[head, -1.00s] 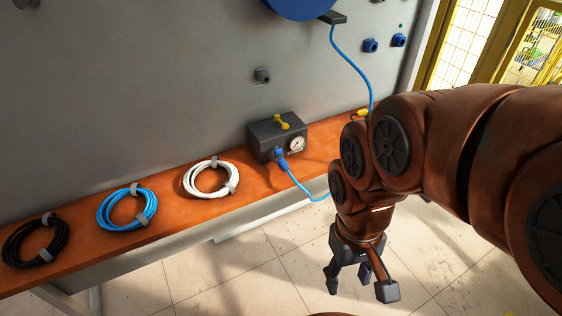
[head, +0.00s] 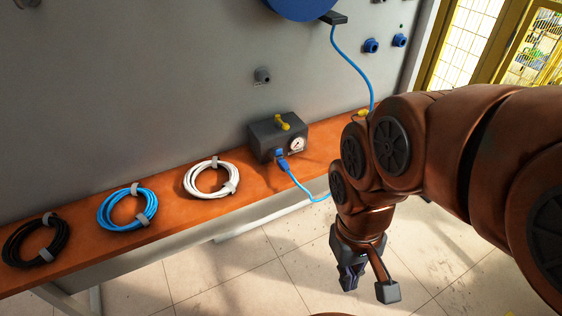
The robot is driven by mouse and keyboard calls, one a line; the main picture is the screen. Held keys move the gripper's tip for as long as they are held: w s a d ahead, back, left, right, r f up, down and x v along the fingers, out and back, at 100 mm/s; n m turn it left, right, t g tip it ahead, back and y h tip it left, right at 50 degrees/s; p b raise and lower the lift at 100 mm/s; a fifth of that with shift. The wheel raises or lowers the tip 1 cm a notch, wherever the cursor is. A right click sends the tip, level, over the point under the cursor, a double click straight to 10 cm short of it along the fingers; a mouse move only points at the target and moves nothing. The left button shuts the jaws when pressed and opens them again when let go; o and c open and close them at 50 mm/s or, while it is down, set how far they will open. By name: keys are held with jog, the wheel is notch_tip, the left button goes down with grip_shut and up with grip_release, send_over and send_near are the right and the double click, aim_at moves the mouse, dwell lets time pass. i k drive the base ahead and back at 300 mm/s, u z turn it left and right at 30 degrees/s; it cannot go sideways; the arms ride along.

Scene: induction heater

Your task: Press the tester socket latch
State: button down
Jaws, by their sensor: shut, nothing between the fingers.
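The tester (head: 262,136) is a dark grey box on the orange bench, with a yellow lever on top and a round white gauge on its front. A blue socket (head: 279,152) shows on its front face. The blue cable plug (head: 284,164) is just below and in front of the socket, and its cable curves down to the right. A separate latch is too small to make out. My gripper (head: 349,281) is shut and empty, pointing down over the floor in front of the bench, to the lower right of the tester and apart from it.
Black (head: 34,240), blue (head: 127,208) and white (head: 210,180) cable coils lie on the bench (head: 172,216) left of the tester. A grey panel (head: 130,80) rises behind, with a blue reel at the top. A yellow fence stands at the upper right. The floor before the bench is clear.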

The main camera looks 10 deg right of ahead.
aim_at(279, 152)
jog(key=k, duration=1.35)
jog(key=u, duration=0.5)
jog(key=i, duration=0.55)
jog(key=u, duration=0.6)
jog(key=i, duration=1.2)
jog(key=z, duration=0.6)
